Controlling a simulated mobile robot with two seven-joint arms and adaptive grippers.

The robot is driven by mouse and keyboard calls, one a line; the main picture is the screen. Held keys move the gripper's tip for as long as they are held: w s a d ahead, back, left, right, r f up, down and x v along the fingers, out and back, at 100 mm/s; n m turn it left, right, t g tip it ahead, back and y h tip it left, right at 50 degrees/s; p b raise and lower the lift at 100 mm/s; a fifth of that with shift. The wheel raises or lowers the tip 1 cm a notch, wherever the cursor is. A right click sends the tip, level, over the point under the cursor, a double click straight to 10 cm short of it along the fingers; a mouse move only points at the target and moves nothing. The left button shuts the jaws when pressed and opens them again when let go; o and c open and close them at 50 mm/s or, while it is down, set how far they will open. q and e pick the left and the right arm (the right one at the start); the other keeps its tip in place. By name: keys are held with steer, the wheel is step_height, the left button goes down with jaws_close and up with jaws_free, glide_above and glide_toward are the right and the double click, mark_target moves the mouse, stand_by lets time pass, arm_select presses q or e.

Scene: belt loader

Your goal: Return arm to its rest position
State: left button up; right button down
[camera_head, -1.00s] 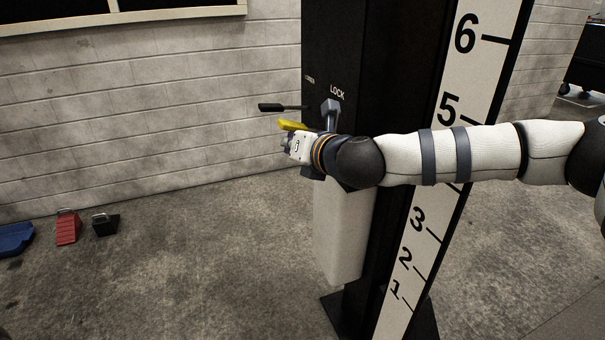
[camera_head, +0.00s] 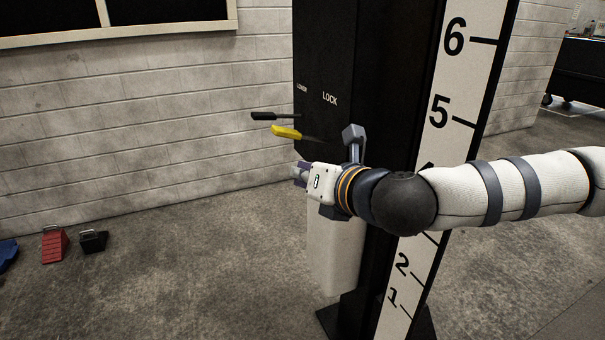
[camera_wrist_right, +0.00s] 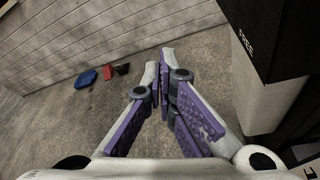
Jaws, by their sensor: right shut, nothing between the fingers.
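My right gripper (camera_head: 299,174) is in front of the black post, below the yellow-handled lever (camera_head: 287,132) and apart from it. In the right wrist view its purple-padded fingers (camera_wrist_right: 167,62) come together at the tips with nothing between them. My right arm reaches in from the right across the post. My left gripper is in neither view.
The black post (camera_head: 325,55) has a numbered white scale (camera_head: 455,75), a LOCK label, a black lever (camera_head: 275,116) and a grey lever (camera_head: 354,135) close to my wrist. Red (camera_head: 54,246) and black (camera_head: 94,241) chocks lie on the floor at left. Open floor lies between.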

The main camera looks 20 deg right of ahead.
steer(key=s+a+f+n+g+y+p, duration=0.1)
steer(key=s+a+f+n+g, duration=0.2)
steer(key=s+a+f+n, duration=0.3)
steer(key=s+a+f+n+g+y+p, duration=0.1)
steer(key=s+a+f+n+g+p, duration=0.2)
steer(key=s+f+n, duration=0.45)
steer(key=s+a+f+n+g, duration=0.35)
steer(key=s+f+n, duration=0.45)
steer(key=s, duration=0.4)
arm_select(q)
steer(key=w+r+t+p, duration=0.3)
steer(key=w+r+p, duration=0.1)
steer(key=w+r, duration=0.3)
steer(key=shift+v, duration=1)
arm_select(e)
steer(key=s+d+f+n+g+h, duration=0.2)
steer(key=s+d+n, duration=0.6)
steer(key=s, duration=0.4)
steer(key=s+d+f+n+g+h, duration=0.2)
steer(key=s+d+n+g, duration=0.3)
steer(key=s+d+n, duration=0.3)
steer(key=s+n, duration=0.1)
steer(key=s, duration=0.3)
steer(key=shift+s+d+f+h, duration=0.15)
steer(key=shift+s+d+h, duration=0.05)
steer(key=shift+s+h, duration=0.1)
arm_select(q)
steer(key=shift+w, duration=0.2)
